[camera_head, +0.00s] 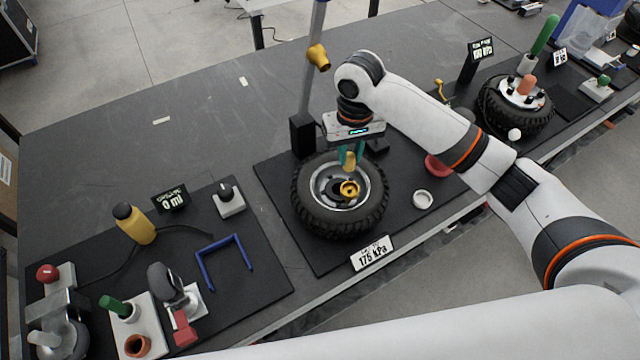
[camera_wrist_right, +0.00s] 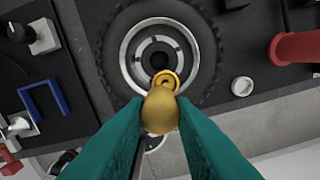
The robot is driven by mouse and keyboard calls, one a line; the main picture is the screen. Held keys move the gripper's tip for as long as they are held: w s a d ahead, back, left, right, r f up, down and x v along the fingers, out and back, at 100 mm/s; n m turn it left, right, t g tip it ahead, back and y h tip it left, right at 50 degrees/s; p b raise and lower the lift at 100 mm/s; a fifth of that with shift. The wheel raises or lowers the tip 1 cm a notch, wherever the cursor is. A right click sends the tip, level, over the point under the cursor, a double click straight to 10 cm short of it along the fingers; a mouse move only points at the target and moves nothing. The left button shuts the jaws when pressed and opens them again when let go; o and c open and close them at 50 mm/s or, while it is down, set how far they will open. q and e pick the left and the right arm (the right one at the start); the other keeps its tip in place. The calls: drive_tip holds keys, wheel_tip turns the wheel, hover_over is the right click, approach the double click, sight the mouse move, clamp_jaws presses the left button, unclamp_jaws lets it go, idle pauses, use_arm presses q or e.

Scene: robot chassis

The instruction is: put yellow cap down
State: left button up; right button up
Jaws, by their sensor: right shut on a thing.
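My right gripper (camera_head: 350,157), with teal fingers, is shut on a rounded yellow piece, taken as the yellow cap (camera_head: 348,163), above the wheel (camera_head: 310,222). In the right wrist view the yellow cap (camera_wrist_right: 160,112) sits between the teal fingertips. A yellow ring (camera_head: 349,189) shows just beyond it, over the wheel's hub; I cannot tell whether it is joined to the held piece. The wheel has a black tyre and silver rim and lies flat on a black mat. My left gripper is not in view.
A 175 kPa display (camera_head: 373,253) stands at the mat's front edge. A white round piece (camera_head: 422,199) lies right of the wheel. A pole with a yellow fitting (camera_head: 318,57) rises behind. A blue bracket (camera_head: 224,262) lies on the left mat. The table's back left is mostly clear.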

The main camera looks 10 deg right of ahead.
drive_tip(key=f, duration=0.2)
drive_tip(key=d+f, duration=0.1)
drive_tip(key=f, duration=0.2)
drive_tip(key=shift+d+f+p, duration=0.3)
drive_tip(key=shift+d+p, duration=0.1)
drive_tip(key=shift+a+f, duration=0.1)
drive_tip(key=shift+f, duration=0.3)
drive_tip(key=shift+s+a+f+p, duration=0.1)
drive_tip(key=shift+a+f+p, duration=0.1)
drive_tip(key=shift+f, duration=0.4)
drive_tip(key=shift+a+f+p, duration=0.15)
drive_tip(key=shift+f, duration=0.8)
drive_tip(key=shift+d+f, duration=0.1)
drive_tip(key=shift+d, duration=0.05)
drive_tip(key=o, duration=0.9)
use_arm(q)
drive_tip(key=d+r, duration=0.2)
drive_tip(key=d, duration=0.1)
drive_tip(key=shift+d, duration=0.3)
use_arm(e)
drive_tip(key=shift+o, duration=0.3)
